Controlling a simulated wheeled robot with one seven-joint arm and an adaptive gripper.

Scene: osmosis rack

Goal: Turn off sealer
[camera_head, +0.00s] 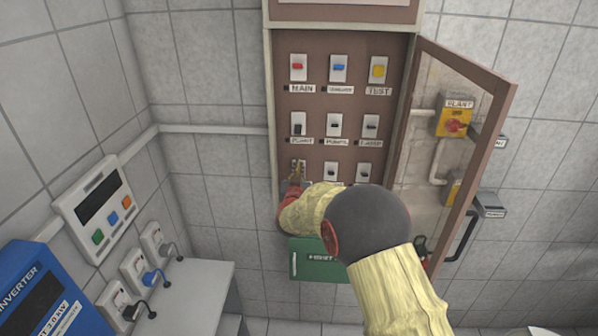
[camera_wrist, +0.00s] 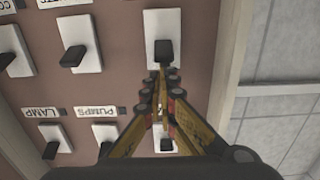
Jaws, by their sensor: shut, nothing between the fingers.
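An open brown switch cabinet (camera_head: 318,48) on the wall holds rows of white switch plates. My gripper (camera_head: 296,180) is shut and empty at the left switch of the third row in the head view. The wrist view shows this switch upside down, with a black lever (camera_wrist: 164,49) on a white plate (camera_wrist: 172,21). My gripper's fingertips (camera_wrist: 160,72) are right by the lever; I cannot tell whether they touch it. No label reading sealer is legible, and this switch's own label is not in view.
The cabinet's glazed door (camera_head: 478,108) stands open on the right, close to my arm. Other switches include PUMPS (camera_head: 334,125) and LAMP (camera_head: 371,127). A green box (camera_head: 308,262) is below. A blue inverter (camera_head: 42,295) and white counter (camera_head: 205,290) are at left.

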